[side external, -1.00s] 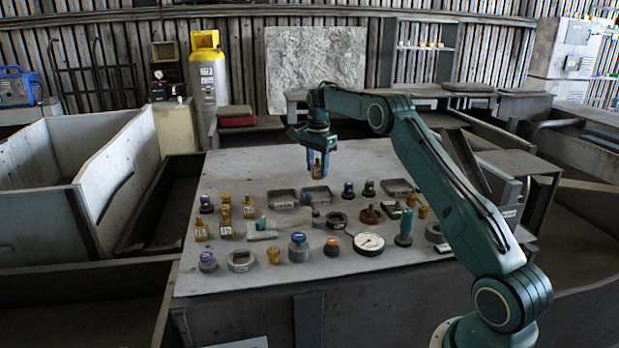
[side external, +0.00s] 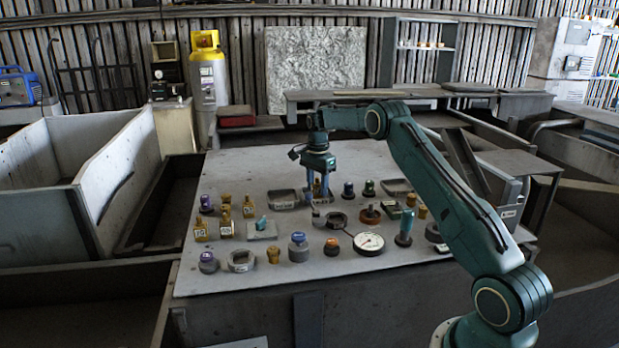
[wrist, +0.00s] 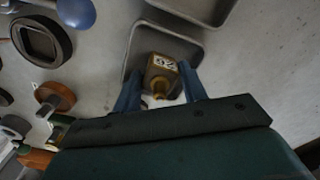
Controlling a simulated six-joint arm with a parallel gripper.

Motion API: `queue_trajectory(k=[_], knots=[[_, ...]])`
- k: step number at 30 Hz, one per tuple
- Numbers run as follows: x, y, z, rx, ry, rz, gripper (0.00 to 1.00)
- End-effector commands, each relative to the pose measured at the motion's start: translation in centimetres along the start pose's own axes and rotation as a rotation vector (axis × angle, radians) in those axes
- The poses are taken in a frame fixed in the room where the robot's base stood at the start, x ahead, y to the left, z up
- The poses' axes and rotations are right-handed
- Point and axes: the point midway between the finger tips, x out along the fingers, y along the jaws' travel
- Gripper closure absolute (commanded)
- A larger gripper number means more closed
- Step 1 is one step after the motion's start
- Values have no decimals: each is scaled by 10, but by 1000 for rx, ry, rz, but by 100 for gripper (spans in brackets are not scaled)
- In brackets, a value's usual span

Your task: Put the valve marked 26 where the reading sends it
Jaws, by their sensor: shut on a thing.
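My gripper (side external: 317,194) is low over the middle grey tray (side external: 330,200), shut on a brass valve (side external: 317,186). In the wrist view the valve (wrist: 161,80) sits between the two blue fingers, with a small white label facing the camera. The label's digits look upside down and are hard to read. The tray's rim (wrist: 190,45) surrounds the valve in that view; whether the valve touches the tray floor I cannot tell. A round white dial gauge (side external: 369,242) lies at the front of the table; its reading is too small to make out.
Similar trays stand left (side external: 283,199) and right (side external: 397,187) of the middle one. Several brass valves (side external: 226,228) stand at the left. The table's back (side external: 250,165) is clear.

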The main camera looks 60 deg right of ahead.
Motion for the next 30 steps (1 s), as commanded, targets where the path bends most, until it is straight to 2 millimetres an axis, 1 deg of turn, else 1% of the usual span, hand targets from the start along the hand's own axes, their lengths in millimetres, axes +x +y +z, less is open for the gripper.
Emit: queue_trajectory(k=[5, 9, 10, 11, 12, 23, 26, 30], knots=[[-1, 0, 0, 0, 1, -2, 90], [2, 0, 0, 0, 0, -1, 90], [3, 0, 0, 0, 0, 0, 56], [3, 0, 0, 0, 0, 0, 50], [3, 0, 0, 0, 0, 0, 49], [1, 0, 0, 0, 0, 0, 49], [-4, 0, 0, 0, 0, -1, 49], [-16, 0, 0, 0, 1, -2, 49]])
